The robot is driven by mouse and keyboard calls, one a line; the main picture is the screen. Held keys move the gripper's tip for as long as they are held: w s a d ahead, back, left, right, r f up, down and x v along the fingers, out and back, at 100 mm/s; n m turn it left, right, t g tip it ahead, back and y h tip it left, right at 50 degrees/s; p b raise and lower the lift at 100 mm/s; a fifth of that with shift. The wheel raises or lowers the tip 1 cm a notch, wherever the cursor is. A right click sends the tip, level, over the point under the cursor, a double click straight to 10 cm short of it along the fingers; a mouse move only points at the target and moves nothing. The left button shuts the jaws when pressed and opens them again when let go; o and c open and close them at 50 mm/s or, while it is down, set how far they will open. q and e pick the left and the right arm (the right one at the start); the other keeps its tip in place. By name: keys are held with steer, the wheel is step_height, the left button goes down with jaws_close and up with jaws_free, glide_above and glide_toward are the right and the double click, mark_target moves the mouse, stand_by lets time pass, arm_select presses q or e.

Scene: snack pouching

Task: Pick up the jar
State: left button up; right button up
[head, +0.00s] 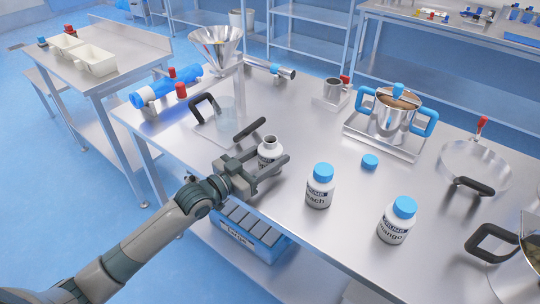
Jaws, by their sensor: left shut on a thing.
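The open jar (269,147) is white with a dark label and has no lid on. It stands upright at the left front part of the steel table, and I cannot tell if it touches the table. My left gripper (268,163) reaches in from the left and is shut on this jar, with a finger on either side. The gripper hides the jar's lower part. Two more white jars with blue lids stand to the right: one labelled "...ach" (319,190) and one labelled "mango" (394,226). My right gripper is not in view.
A loose blue lid (370,161) lies on the table (300,115). A blue-handled pot (396,118) sits on a tray behind it. A funnel (216,43) stands at the back left. A blue bin (247,236) is below the front edge. Pans are at the right.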

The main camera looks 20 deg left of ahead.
mark_target(270, 140)
arm_select(q)
step_height(270, 140, up, 9)
steer(key=shift+r+b, duration=0.15)
steer(key=shift+b, duration=0.2)
steer(key=shift+r, duration=0.4)
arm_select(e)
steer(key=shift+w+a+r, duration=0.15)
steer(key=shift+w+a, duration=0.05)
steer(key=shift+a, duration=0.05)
arm_select(q)
steer(key=shift+d+f, duration=0.1)
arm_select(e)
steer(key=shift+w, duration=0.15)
